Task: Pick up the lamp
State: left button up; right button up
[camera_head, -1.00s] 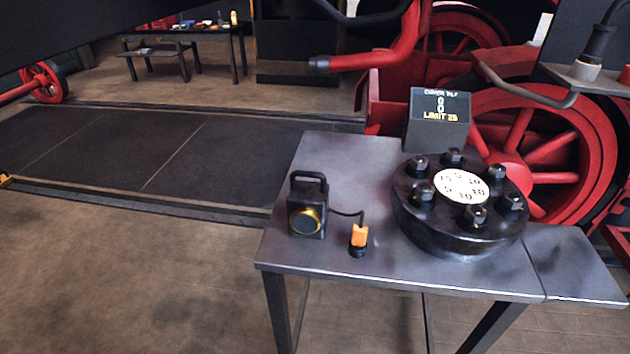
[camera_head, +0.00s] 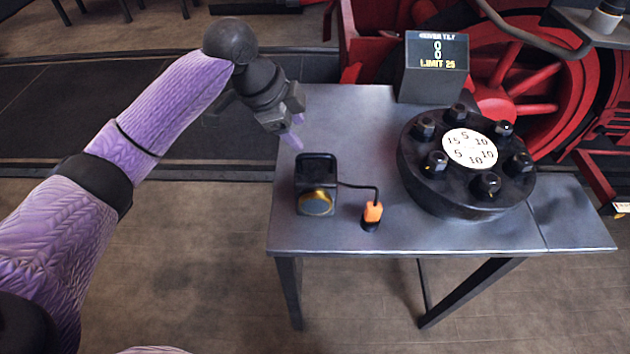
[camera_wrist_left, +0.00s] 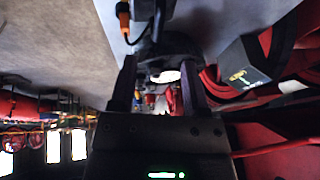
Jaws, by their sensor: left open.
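The lamp (camera_head: 316,198) is a small black box with a top handle and a yellow-ringed round lens. It stands upright on the left part of the grey metal table (camera_head: 345,110). A thin cable joins it to an orange-and-black piece (camera_head: 372,213) on its right. My left gripper (camera_head: 295,132) is open and empty, above the table, behind and slightly left of the lamp, apart from it. In the left wrist view the open fingers (camera_wrist_left: 158,78) show, with the orange piece (camera_wrist_left: 123,17) at the top. My right gripper is not in view.
A heavy round black flange (camera_head: 470,165) with several bolts and a white numbered disc stands right of the lamp. A display box (camera_head: 434,75) reading "LIMIT 25" stands behind it. Red wheels (camera_head: 520,80) are beyond the table. The table's front left is clear.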

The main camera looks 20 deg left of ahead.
aim_at(315, 155)
pick_arm(q)
jog(key=b+x, duration=0.3)
jog(key=x, duration=0.6)
jog(key=shift+f, duration=0.25)
jog(key=shift+d, duration=0.15)
jog(key=shift+c, duration=0.8)
grip_shut()
jog(key=shift+r, duration=0.1)
